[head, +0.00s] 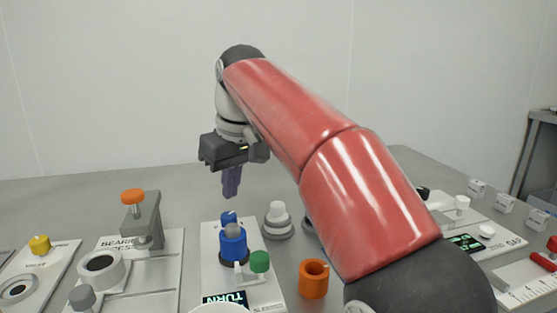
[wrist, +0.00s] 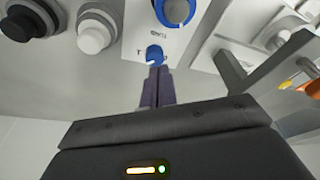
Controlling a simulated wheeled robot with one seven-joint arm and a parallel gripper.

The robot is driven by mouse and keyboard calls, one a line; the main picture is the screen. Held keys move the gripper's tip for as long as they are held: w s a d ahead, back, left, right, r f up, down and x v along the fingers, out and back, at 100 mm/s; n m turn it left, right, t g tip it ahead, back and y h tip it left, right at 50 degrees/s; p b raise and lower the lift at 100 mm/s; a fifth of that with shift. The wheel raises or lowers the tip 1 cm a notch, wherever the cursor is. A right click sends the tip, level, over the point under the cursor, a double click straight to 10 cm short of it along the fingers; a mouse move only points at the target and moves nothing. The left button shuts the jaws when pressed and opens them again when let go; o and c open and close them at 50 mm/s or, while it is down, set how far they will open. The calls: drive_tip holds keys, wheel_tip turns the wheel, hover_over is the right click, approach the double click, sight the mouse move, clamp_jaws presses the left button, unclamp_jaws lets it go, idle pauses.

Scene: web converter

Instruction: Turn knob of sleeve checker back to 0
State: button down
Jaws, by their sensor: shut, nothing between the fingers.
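In the wrist view the fingertips (wrist: 157,70) appear close to the knob.
The bearing press (head: 144,227) with an orange knob stands left. My red arm hides part of the table to the right. The table behind is clear.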

sight(232, 215)
drive_tip(key=shift+f+b, duration=2.35)
drive_tip(key=shift+f, duration=1.1)
drive_tip(key=shift+w+a, duration=0.1)
drive_tip(key=shift+w, duration=0.1)
drive_tip(key=shift+w+d+r+p, duration=0.1)
drive_tip(key=shift+w+d+p, duration=0.25)
drive_tip(key=shift+p, duration=0.7)
drive_tip(key=shift+w+d+p, duration=0.45)
drive_tip(key=shift+w+p, duration=0.05)
drive_tip(key=shift+p, duration=0.75)
drive_tip(key=shift+d, duration=0.15)
drive_tip(key=shift+s+d, duration=0.15)
drive_tip(key=shift+d, duration=0.05)
drive_tip(key=shift+r, duration=2.9)
